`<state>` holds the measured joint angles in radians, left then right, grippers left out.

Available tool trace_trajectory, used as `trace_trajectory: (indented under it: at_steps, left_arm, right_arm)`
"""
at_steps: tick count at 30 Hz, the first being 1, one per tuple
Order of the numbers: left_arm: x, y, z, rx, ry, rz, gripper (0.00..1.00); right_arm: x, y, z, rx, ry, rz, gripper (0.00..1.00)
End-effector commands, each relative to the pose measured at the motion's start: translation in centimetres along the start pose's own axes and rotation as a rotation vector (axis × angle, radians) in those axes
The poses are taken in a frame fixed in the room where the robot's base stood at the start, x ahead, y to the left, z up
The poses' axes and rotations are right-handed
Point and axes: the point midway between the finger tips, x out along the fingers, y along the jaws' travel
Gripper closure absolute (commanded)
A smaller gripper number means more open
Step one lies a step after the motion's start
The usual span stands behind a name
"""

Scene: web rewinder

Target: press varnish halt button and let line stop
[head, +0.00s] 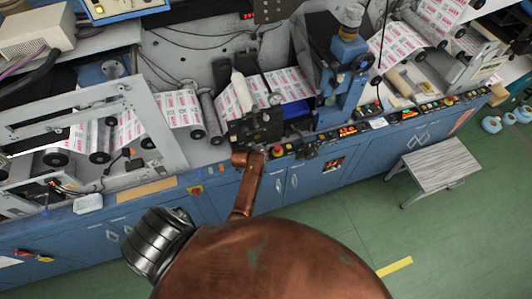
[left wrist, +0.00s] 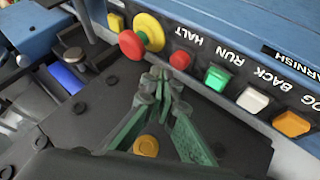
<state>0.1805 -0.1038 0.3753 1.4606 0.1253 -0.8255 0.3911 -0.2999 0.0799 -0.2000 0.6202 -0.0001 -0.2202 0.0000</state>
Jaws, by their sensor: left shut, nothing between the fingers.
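The varnish panel (left wrist: 240,40) shows in the left wrist view with its lettering upside down. The red halt button (left wrist: 180,60) sits under the word HALT, at the left end of the button row. My left gripper (left wrist: 161,74) is shut and empty, its tips close beside the halt button. I cannot tell whether they touch it. In the head view my left gripper (head: 266,150) is small and dark at the front edge of the machine, and the halt button cannot be made out there.
A red mushroom button on a yellow collar (left wrist: 131,44) stands just left of the halt button. Green (left wrist: 217,78), white (left wrist: 252,100) and orange (left wrist: 291,124) buttons run to the right. A stool (head: 440,165) stands on the green floor at the right.

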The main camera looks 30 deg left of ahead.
Motion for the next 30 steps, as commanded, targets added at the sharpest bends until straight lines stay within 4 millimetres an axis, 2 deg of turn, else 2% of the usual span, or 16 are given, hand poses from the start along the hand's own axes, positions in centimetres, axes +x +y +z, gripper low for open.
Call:
trace_trajectory:
  at_steps: [30]
  left_arm:
    - [0.62,-0.46,0.47,0.0,0.0,0.0,1.0]
  right_arm:
    - [0.08,0.02,0.0,0.0,0.0,0.0,0.6]
